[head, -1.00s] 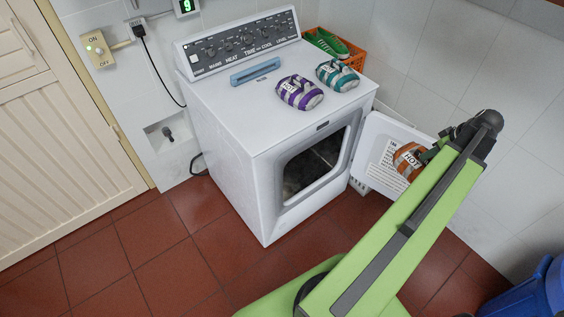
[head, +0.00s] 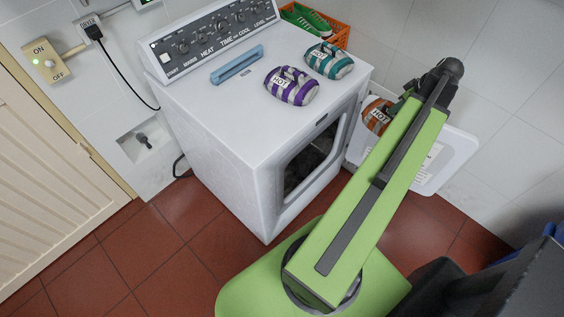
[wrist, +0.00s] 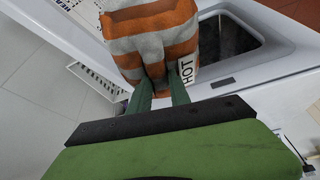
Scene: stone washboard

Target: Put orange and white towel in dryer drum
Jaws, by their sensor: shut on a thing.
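The orange and white towel (head: 376,116), rolled and tagged HOT, is held up at the end of my arm in the head view, in front of the open dryer door (head: 440,160). In the wrist view the towel (wrist: 150,35) fills the top middle. My gripper (wrist: 163,88) is shut on its lower edge. The dryer (head: 235,135) stands with its door swung open to the right. The dark drum opening (head: 308,165) shows at its front, and also beyond the towel in the wrist view (wrist: 228,38). My arm hides part of the door.
A purple towel (head: 291,86) and a teal towel (head: 329,61) lie on the dryer top near a blue bar-shaped object (head: 237,65). An orange crate (head: 315,25) with green shoes stands behind. Red floor tiles are clear at the front left.

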